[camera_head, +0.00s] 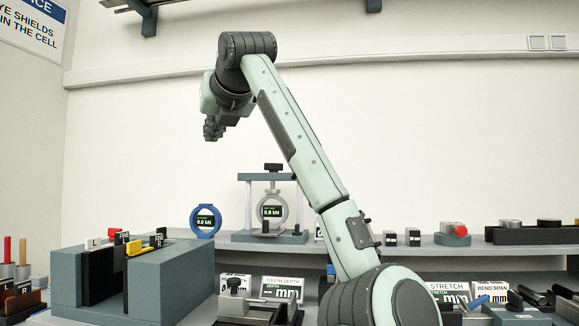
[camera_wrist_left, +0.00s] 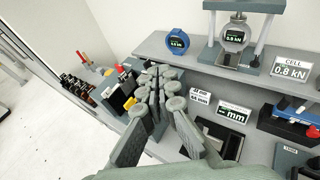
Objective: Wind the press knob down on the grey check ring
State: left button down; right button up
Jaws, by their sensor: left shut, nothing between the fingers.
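The grey check ring (camera_head: 273,212) stands upright inside the press (camera_head: 249,207) on the back shelf. A small display in the ring has kN digits too fine to read surely. The black press knob (camera_head: 273,167) sits on top of the press crossbar. In the left wrist view the ring (camera_wrist_left: 235,38) is at the top, between the press posts (camera_wrist_left: 211,27), and the knob is out of frame. My left gripper (camera_head: 212,131) is shut and empty, high above and left of the press, apart from it. Its closed fingers (camera_wrist_left: 155,82) show in the wrist view. My right gripper is not in view.
A blue ring gauge (camera_head: 204,222) stands left of the press. A grey block rack (camera_head: 150,285) with colored handles is at front left. A CELL sign (camera_wrist_left: 291,65) reads 0.8 kN beside the press. Labelled fixtures fill the lower bench. The air above the press is clear.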

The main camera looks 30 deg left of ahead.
aim_at(273, 168)
jog(key=i, duration=1.1)
